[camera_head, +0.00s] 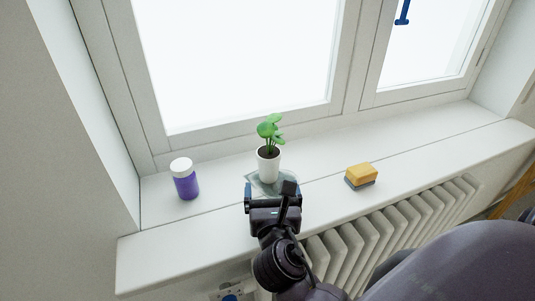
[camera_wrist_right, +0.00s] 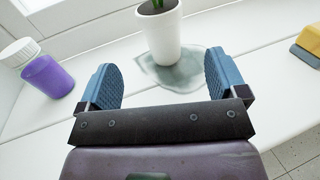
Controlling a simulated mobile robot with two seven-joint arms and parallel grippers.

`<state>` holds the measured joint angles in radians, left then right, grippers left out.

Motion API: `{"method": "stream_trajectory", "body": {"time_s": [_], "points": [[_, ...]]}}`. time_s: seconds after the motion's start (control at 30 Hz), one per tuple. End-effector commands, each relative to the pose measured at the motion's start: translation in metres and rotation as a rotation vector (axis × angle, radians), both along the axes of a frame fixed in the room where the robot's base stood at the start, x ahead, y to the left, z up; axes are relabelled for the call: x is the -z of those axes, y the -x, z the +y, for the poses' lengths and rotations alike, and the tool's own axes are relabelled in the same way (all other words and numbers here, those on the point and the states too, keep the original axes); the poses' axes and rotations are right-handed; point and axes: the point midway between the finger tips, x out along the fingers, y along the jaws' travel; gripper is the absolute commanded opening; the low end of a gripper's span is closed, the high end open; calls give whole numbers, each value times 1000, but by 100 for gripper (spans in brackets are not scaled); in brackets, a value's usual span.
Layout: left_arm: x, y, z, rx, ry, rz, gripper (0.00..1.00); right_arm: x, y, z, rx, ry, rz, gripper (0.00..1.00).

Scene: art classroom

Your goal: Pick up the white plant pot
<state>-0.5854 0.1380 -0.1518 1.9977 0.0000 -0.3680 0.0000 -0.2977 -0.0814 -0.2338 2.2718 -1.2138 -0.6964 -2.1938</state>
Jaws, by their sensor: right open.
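The white plant pot (camera_head: 268,168) holds dark soil and a green plant (camera_head: 269,131). It stands upright on a greyish glassy patch on the white window sill, and its lower part also shows in the right wrist view (camera_wrist_right: 158,38). My right gripper (camera_head: 269,190) is in front of the pot on the near side. In the right wrist view its two blue fingers (camera_wrist_right: 162,80) are spread apart with nothing between them, and the pot stands beyond the fingertips, apart from them. My left gripper is not in view.
A purple jar with a white lid (camera_head: 185,180) stands left of the pot. A yellow and grey sponge (camera_head: 360,176) lies to the right. The window (camera_head: 245,60) is behind, and a radiator (camera_head: 370,235) is below the sill (camera_head: 150,245). The sill is clear between these objects.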

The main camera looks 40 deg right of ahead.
Motion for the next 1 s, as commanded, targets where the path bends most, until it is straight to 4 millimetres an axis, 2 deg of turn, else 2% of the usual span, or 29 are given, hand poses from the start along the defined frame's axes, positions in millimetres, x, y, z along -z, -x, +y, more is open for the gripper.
{"method": "stream_trajectory", "body": {"time_s": [0.4, 0.67, 1.0], "points": [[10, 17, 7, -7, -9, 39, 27, -1, -42, -25, -1, 1, -2, 91], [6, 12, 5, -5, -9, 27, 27, -2, -56, -34, 0, 0, -2, 91], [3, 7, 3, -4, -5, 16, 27, -4, -89, -55, -2, 0, 0, 91]]}}
